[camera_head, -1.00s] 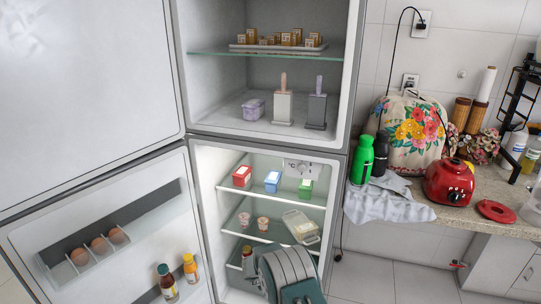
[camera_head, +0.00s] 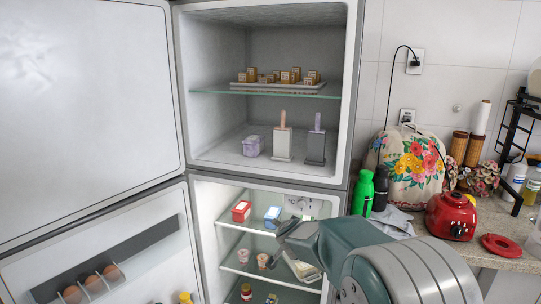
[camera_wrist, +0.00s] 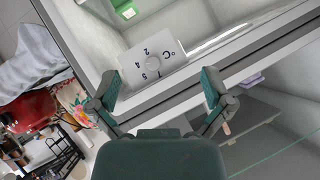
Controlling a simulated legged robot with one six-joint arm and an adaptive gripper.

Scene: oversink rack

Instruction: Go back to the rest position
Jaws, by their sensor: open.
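My gripper (camera_wrist: 160,90) is open and empty in the wrist view, its two green fingers spread apart. Beyond them are the fridge's white temperature dial (camera_wrist: 152,64) and the divider between the compartments. In the head view my arm reaches from the bottom right across the fridge's right edge, with my gripper (camera_head: 284,238) in front of the lower compartment. The open fridge (camera_head: 267,184) holds a red-and-white box (camera_head: 241,211) and a blue-and-white box (camera_head: 272,216) on the lower compartment's upper shelf. A green box (camera_wrist: 126,10) shows in the wrist view.
Both fridge doors (camera_head: 85,90) stand open at left. The freezer holds a tray (camera_head: 277,88) of small brown blocks, two popsicle moulds and a lilac tub (camera_head: 253,145). The counter at right carries a green bottle (camera_head: 363,193), a floral cover (camera_head: 412,165) and a red appliance (camera_head: 451,215).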

